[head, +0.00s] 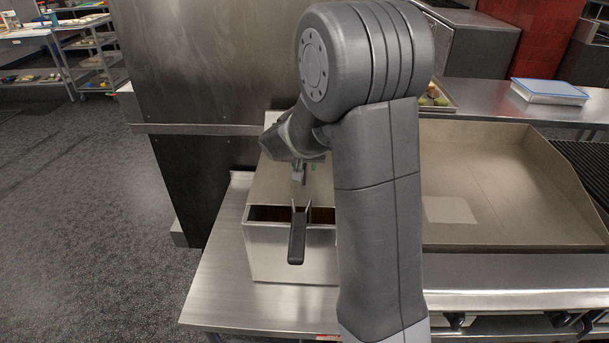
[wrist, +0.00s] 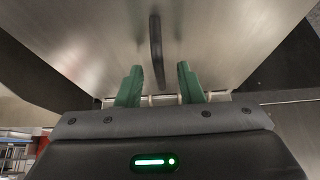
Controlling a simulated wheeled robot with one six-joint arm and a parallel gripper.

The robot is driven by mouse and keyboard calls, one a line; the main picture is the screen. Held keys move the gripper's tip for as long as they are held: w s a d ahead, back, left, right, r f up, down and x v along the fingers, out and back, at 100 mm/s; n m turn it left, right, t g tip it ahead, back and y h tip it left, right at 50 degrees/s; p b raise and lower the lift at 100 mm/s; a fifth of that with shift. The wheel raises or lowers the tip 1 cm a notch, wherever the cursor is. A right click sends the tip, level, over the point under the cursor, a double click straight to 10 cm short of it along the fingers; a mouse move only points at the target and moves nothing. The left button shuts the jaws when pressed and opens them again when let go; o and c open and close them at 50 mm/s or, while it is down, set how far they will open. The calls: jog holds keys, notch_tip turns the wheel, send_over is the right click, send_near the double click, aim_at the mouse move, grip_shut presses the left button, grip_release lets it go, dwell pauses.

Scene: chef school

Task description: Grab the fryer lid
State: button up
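The fryer (head: 290,262) is a steel box on the counter, with a narrow dark opening and a black basket-like handle at its front. The steel surface behind the opening appears to be the fryer lid (head: 268,190). In the wrist view, a broad brushed-steel surface that looks like the lid (wrist: 215,40) carries a dark bar handle (wrist: 156,45). My gripper (wrist: 158,76) is open, its two green fingers apart. The handle's near end shows between the fingers; I cannot tell whether they touch it. My gripper also shows small in the head view (head: 299,172), partly hidden by my arm.
A flat griddle (head: 490,185) lies to the right of the fryer. A tall steel cabinet (head: 205,60) stands behind and left. A tray with a blue rim (head: 549,91) sits on the back shelf. Open floor (head: 85,220) lies at the left.

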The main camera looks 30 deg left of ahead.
grip_shut()
jog(key=shift+r, duration=0.1)
